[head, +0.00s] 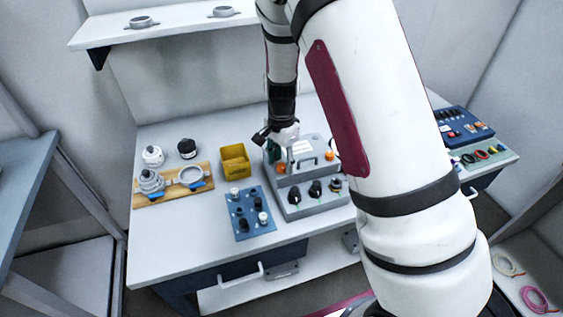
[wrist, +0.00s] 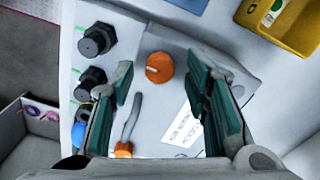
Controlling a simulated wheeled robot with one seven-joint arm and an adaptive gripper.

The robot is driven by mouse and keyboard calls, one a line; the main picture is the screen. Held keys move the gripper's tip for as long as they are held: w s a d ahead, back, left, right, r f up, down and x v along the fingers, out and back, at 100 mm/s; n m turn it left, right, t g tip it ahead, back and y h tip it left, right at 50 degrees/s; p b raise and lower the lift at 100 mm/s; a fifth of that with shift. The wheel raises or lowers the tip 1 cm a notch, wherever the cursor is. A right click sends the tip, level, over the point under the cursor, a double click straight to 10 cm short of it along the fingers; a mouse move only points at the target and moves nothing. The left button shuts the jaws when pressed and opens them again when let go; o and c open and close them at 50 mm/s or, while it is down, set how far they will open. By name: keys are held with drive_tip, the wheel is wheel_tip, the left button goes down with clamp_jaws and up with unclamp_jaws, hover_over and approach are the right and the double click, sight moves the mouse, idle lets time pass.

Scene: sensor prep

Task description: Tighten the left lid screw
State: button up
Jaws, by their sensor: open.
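The grey box has a lid (head: 309,152) with a label and a handle (wrist: 132,116). The left lid screw (head: 281,169) is an orange round knob on the end of the lid nearer the yellow bin. In the wrist view the left lid screw (wrist: 159,67) has a pale mark on top and lies between the fingertips, below them.
Black knobs (head: 294,196) stand on the box front. A blue panel (head: 243,229) with small knobs is front left. A yellow bin (head: 235,161) stands left of the box, near a wooden board (head: 149,200) with grey fittings. Bare table (head: 160,245) shows at front left.

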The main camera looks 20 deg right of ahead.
sight(281, 165)
wheel_tip(281, 165, up, 11)
idle(0.4)
drive_tip(key=shift+r, duration=0.1)
drive_tip(key=s+r+n+t+y, duration=0.15)
drive_tip(key=s+r+n, duration=0.45)
drive_tip(key=s+r, duration=0.7)
drive_tip(key=s+r+n+t+h, duration=0.1)
drive_tip(key=s+r+n+t, duration=0.2)
drive_tip(key=s+n, duration=0.4)
drive_tip(key=s+r, duration=0.1)
drive_tip(key=s, duration=0.6)
drive_tip(key=shift+n+t, duration=0.3)
drive_tip(key=shift+t, duration=0.05)
drive_tip(key=shift+d+r+h, duration=0.1)
drive_tip(key=shift+r+h, duration=0.05)
drive_tip(key=shift+h, duration=0.1)
